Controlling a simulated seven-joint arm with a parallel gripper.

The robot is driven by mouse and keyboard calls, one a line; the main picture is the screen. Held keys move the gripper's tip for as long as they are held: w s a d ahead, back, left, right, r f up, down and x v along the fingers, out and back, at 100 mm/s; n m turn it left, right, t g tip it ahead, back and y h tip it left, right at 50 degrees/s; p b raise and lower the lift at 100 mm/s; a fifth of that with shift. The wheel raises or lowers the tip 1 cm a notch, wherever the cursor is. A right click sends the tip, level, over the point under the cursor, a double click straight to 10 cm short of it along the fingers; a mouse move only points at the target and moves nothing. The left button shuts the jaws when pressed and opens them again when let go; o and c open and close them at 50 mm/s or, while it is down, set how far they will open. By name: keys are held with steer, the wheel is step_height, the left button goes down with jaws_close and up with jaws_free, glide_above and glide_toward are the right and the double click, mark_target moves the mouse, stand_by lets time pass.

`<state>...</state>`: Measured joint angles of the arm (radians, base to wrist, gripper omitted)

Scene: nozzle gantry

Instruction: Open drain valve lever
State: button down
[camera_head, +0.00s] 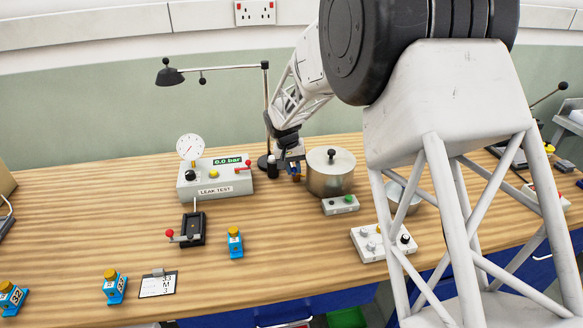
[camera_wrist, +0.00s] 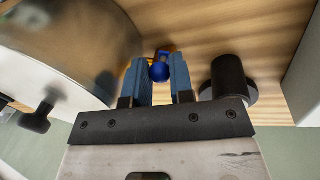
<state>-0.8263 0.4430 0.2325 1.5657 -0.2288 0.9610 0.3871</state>
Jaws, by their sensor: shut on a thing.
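My gripper (camera_head: 291,164) reaches down beside the left side of a steel pot (camera_head: 329,173). In the wrist view, the two blue-grey fingers (camera_wrist: 160,80) are on either side of a round blue knob (camera_wrist: 159,72), and the gripper is shut on it. A small brass-coloured part (camera_wrist: 166,52) shows just beyond the knob; it looks like the valve body, partly hidden. The lever's angle cannot be told. The pot also fills the left of the wrist view (camera_wrist: 75,40), close to the left finger.
The leak test box (camera_head: 214,182), reading 0.0 bar, stands to the left in the head view. A green-buttoned box (camera_head: 340,205) sits in front of the pot. Blue blocks (camera_head: 235,243) stand nearer the front.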

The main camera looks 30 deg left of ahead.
steer(key=shift+w+d+n, duration=0.1)
steer(key=shift+d+n, duration=0.15)
steer(key=shift+n, duration=0.55)
steer(key=shift+w+d+n, duration=0.1)
steer(key=shift+d+n, duration=0.1)
steer(key=shift+n, duration=0.6)
steer(key=c, duration=1)
jaws_free()
